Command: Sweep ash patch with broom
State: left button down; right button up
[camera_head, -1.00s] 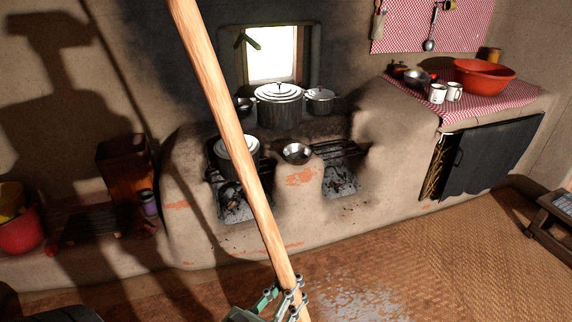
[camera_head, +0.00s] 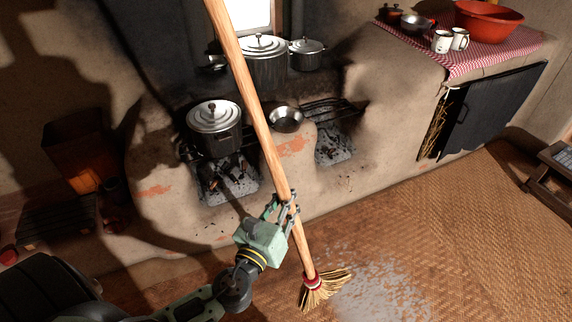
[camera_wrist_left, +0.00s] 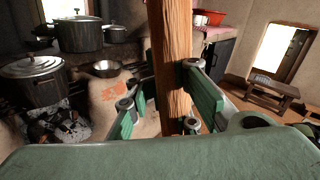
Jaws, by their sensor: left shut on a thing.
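The broom's wooden handle (camera_head: 252,105) rises tilted across the head view, its top out of frame. My left gripper (camera_head: 285,208) is shut around the lower handle, above the red binding. The handle also shows between the green fingers in the left wrist view (camera_wrist_left: 170,70). The straw bristles (camera_head: 322,290) are at the left edge of the ash patch (camera_head: 385,290). Whether they press on the floor I cannot tell. The ash patch is grey-white and scattered over the woven mat floor. My right gripper is not in view.
The mud hearth (camera_head: 385,135) stands behind, with a lidded pot (camera_head: 214,122) and a small metal bowl (camera_head: 286,119) on it. A low wooden stool (camera_head: 552,180) is at the right edge. The woven mat (camera_head: 470,225) is clear right of the ash.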

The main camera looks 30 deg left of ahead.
pick_arm(q)
jog(key=w+a+f+n+y+b, duration=0.1)
jog(key=w+a+f+b, duration=0.2)
jog(key=w, duration=0.4)
jog(key=w+a+f+y+b, duration=0.1)
jog(key=w+a+f+b, duration=0.25)
jog(key=w, duration=0.35)
jog(key=w+a+f+n+y+b, duration=0.1)
jog(key=w+a+f+b, duration=0.2)
jog(key=w, duration=0.4)
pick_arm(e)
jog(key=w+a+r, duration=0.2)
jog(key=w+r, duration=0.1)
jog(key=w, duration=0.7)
pick_arm(q)
jog(key=shift+s+a+f+b, duration=0.1)
jog(key=shift+a+f+b, duration=0.15)
jog(key=shift+f+b, duration=0.8)
jog(key=shift+s+a+f+b, duration=0.1)
jog(key=shift+a+f+b, duration=0.1)
jog(key=shift+f+b, duration=0.85)
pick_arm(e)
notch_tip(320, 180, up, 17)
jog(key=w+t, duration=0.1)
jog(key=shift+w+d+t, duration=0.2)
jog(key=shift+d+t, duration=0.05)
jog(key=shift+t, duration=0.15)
pick_arm(q)
jog(key=shift+r, duration=0.15)
